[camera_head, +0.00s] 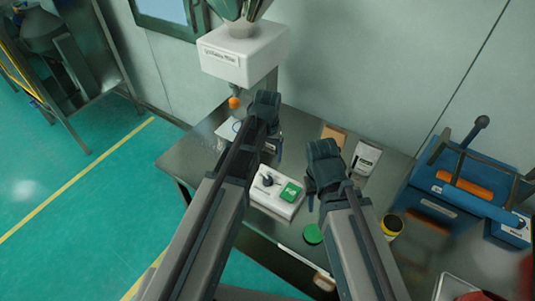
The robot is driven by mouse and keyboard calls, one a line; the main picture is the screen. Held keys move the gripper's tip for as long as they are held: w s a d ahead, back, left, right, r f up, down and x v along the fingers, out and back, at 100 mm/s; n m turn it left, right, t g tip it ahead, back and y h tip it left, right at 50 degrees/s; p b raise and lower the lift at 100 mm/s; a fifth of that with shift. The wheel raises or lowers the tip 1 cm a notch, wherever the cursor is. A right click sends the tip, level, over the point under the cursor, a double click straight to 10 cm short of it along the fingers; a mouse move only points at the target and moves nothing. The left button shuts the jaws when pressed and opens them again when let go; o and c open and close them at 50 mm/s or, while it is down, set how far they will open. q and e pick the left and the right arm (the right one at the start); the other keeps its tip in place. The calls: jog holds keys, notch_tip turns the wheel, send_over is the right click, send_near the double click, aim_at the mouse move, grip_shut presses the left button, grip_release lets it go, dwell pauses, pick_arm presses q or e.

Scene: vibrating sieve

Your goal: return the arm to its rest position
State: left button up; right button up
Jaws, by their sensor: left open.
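My left arm reaches in from the bottom, and its gripper (272,136) is over the steel table (197,153), below the white machine head (245,50). The left jaws are open, and their tips are largely hidden by the wrist. My right gripper (318,185) is over the table, right of the white control box (268,201) with its black knob and green panel. The right fingers are mostly hidden behind the dark wrist, and I cannot tell if they are open. I see nothing held in either gripper.
A green disc (313,234) and a yellow-black jar (391,225) are near my right arm. A white labelled packet (366,157) and a tan block (334,135) lie behind. A blue machine (466,181) stands at right. The green floor (75,190) at left is clear.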

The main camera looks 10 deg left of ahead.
pick_arm(q)
jog(key=s+d+f+m+b, duration=0.2)
jog(key=s+d, duration=0.1)
jog(key=s, duration=0.5)
jog(key=s+d+f+m+y+b, duration=0.1)
jog(key=s+d+f+m+b, duration=0.1)
jog(key=s, duration=0.6)
jog(key=shift+d, duration=0.4)
jog(key=shift+f, duration=0.1)
